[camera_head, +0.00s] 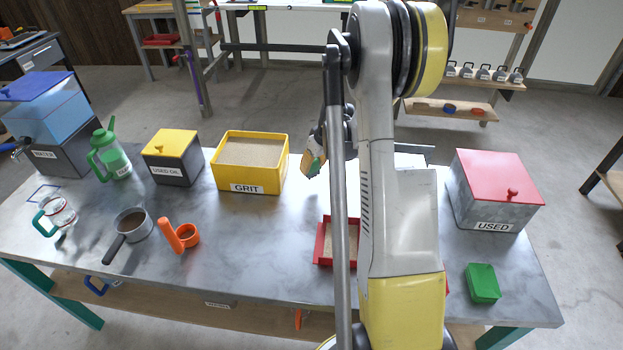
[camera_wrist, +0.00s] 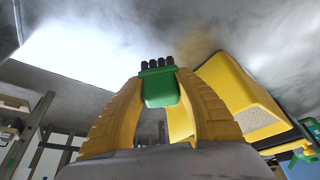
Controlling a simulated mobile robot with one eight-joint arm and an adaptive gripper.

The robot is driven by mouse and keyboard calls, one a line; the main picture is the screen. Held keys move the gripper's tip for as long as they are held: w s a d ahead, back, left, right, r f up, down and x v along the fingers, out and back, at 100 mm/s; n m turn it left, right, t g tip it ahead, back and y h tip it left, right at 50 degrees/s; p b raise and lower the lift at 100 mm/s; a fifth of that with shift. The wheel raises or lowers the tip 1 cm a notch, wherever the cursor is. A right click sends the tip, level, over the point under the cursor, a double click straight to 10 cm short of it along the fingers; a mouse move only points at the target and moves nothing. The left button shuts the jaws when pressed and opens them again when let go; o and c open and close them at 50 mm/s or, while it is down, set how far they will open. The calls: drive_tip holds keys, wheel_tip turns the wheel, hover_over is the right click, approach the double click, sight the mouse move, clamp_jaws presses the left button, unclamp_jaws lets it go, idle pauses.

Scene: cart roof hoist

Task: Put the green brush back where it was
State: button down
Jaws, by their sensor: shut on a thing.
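My gripper (camera_wrist: 160,85) is shut on the green brush (camera_wrist: 160,90); the wrist view shows its green body between the yellow fingers, with dark bristle tufts at its end. In the head view, my gripper (camera_head: 313,163) is above the table, just right of the yellow GRIT box (camera_head: 280,175), and mostly hidden behind my arm. I cannot tell how high it is. The yellow box also shows in the wrist view (camera_wrist: 225,85), beside the fingers.
The grey table (camera_head: 270,260) carries a red tray (camera_head: 322,245), a red-lidded USED bin (camera_head: 495,190) and a green block (camera_head: 483,283) on the right.

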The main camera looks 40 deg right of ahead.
sight(313, 172)
wheel_tip(313, 172, down, 4)
drive_tip(key=shift+w+a+f+b, duration=0.1)
drive_tip(key=shift+w+f+b, duration=0.05)
drive_tip(key=shift+b, duration=0.85)
drive_tip(key=c, duration=1)
unclamp_jaws()
drive_tip(key=shift+o, duration=0.2)
